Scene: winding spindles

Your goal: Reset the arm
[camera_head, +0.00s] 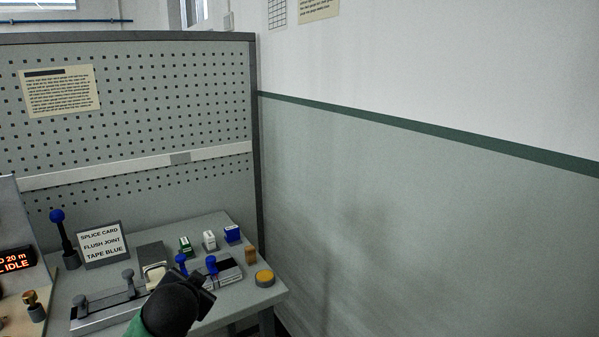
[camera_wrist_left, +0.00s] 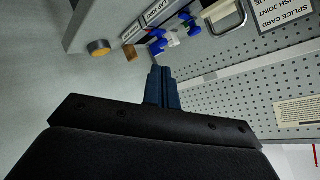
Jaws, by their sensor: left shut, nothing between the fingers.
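My left arm comes in from the bottom of the head view, with its dark gripper (camera_head: 203,292) over the front part of the grey bench (camera_head: 235,307). In the left wrist view the two blue-grey fingers (camera_wrist_left: 160,72) are together, with nothing between them. The fingers point toward the bench, which shows at a slant in that view. The gripper hides part of the bench top in the head view. I cannot tell its exact height above the bench. My right gripper is in neither view.
On the bench are a metal splicing fixture (camera_head: 100,308), a splice card sign (camera_head: 101,244), a blue-knobbed lever (camera_head: 57,216), small green, white and blue boxes (camera_head: 232,233), a wooden block (camera_head: 250,256) and a yellow button (camera_head: 264,277). A pegboard (camera_head: 150,120) stands behind; a wall (camera_head: 430,220) is right.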

